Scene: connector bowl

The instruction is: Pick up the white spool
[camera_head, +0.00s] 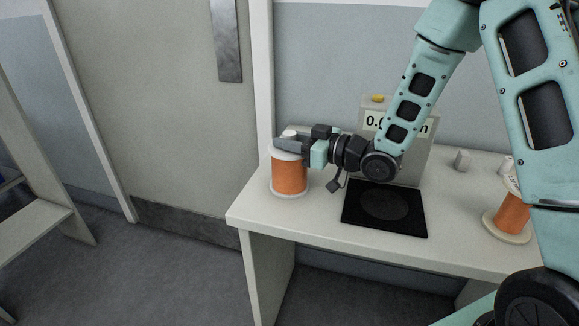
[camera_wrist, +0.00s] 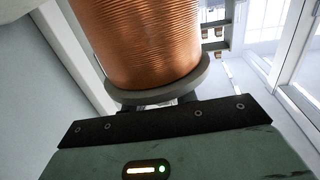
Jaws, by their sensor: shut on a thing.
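A spool with white flanges and orange-copper winding (camera_head: 289,175) is upright at the left end of the white table (camera_head: 330,232). My gripper (camera_head: 291,144) reaches it from the right and is shut on its top end, where a white stub shows between the fingers. I cannot tell whether its lower flange touches the table. In the wrist view the spool's copper winding (camera_wrist: 150,40) and one flange (camera_wrist: 160,92) fill the upper middle. The fingertips are mostly hidden there behind the dark gripper edge.
A second orange spool (camera_head: 511,216) with a pale round base stands at the right, partly hidden by my arm. A black plate (camera_head: 384,208) lies mid-table before a grey box with a display (camera_head: 372,120).

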